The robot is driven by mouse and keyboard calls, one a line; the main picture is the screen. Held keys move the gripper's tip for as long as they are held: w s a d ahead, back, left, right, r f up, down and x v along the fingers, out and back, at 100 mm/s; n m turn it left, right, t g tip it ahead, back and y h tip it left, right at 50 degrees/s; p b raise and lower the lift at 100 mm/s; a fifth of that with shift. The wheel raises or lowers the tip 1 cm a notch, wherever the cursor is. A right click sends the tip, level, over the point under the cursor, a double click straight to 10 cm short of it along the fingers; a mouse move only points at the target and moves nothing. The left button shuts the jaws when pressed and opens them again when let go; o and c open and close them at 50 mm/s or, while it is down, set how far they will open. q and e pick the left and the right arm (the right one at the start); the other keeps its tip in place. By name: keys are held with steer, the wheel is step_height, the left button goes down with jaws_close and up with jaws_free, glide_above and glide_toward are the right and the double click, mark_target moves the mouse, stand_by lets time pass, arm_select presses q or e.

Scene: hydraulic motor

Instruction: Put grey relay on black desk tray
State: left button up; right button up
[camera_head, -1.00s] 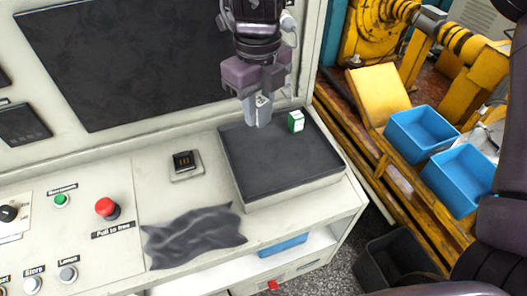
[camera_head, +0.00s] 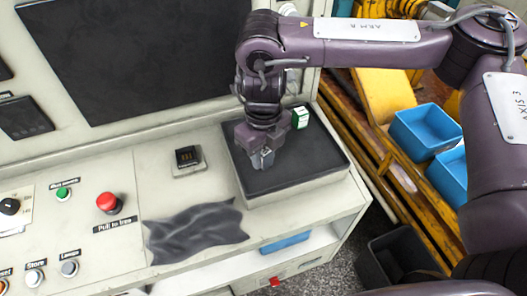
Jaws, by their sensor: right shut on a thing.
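The black desk tray (camera_head: 315,170) is a dark flat surface with a pale rim on the right of the console. My right gripper (camera_head: 263,160) points down low over the left half of the tray, shut on the grey relay. The relay is small and mostly hidden by the fingers, and I cannot tell whether it touches the tray. My left gripper is not in view.
A green and white box (camera_head: 300,118) stands at the tray's back edge. A dark cloth (camera_head: 195,232), a small black-topped device (camera_head: 188,160) and a red button (camera_head: 108,202) lie to the left. Blue bins (camera_head: 425,130) stand at the right. The tray's right half is clear.

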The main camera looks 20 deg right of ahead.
mark_target(264, 151)
steer(key=shift+s, duration=0.1)
steer(key=shift+a+f, duration=0.1)
steer(key=o, duration=1.1)
steer(key=shift+c, duration=0.2)
steer(key=shift+r, duration=0.3)
step_height(264, 151, up, 12)
steer(key=shift+f, duration=0.2)
